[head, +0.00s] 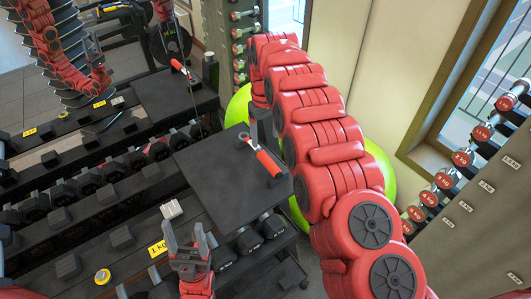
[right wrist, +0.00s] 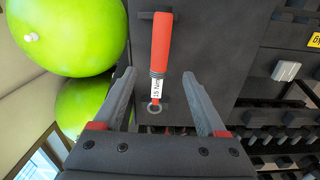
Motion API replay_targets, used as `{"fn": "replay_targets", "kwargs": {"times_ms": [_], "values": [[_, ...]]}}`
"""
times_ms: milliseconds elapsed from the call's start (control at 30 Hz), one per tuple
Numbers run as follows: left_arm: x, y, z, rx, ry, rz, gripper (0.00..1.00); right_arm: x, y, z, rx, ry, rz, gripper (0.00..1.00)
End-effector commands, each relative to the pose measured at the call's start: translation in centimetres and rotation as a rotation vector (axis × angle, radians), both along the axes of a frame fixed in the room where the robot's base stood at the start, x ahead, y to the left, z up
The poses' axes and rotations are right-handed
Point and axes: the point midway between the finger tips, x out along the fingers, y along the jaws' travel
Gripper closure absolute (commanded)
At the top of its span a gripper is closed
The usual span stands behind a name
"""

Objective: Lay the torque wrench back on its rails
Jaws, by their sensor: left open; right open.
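The torque wrench (head: 268,162) has a red handle and a metal ring head. It lies on the dark platform top (head: 205,190), handle toward the right front. In the right wrist view the wrench (right wrist: 161,45) shows a white label, and its handle end crosses a short black rail (right wrist: 146,15). Whether its head end sits on a rail I cannot tell. My right gripper (right wrist: 159,75) is open, with the label and ring end between its fingers in that view; contact is not visible. My left gripper (head: 184,230) is open and empty in front of the platform.
A white block (head: 171,209) and a yellow 1 kg tag (head: 157,249) lie left of the platform. Dumbbells (head: 270,225) sit below it. Green balls (right wrist: 68,35) stand beside it. A mirror at the back repeats the scene. A dumbbell rack (head: 463,158) stands right.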

Motion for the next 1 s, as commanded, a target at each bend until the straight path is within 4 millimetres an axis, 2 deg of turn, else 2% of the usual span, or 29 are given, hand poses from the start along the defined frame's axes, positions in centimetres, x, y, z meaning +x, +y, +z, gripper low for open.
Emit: {"fn": "replay_targets", "kwargs": {"times_ms": [100, 200, 300, 400, 600, 1000], "values": [[0.0, 0.0, -1.2, 0.000, 0.000, 0.000, 0.38, 0.2, 0.1, 2.1, 0.002, -0.008, 0.000, 0.26], [0.0, 0.0, 0.8, 0.000, 0.000, 0.000, 0.38, 0.2, -0.1, 4.8, 0.000, -0.005, -0.002, 0.26], [0.0, 0.0, 1.6, 0.000, 0.000, 0.000, 0.38, 0.0, 0.0, 6.0, -0.001, 0.001, 0.000, 0.26], [0.0, 0.0, 3.3, 0.000, 0.000, 0.000, 0.38, 0.0, 0.0, 7.5, 0.000, 0.002, 0.000, 0.26], [0.0, 0.0, 4.2, 0.000, 0.000, 0.000, 0.38, 0.0, 0.1, 8.4, 0.000, 0.002, 0.000, 0.26], [0.0, 0.0, 4.1, 0.000, 0.000, 0.000, 0.38, 0.0, 0.1, 8.3, 0.000, 0.002, 0.000, 0.26]]}}
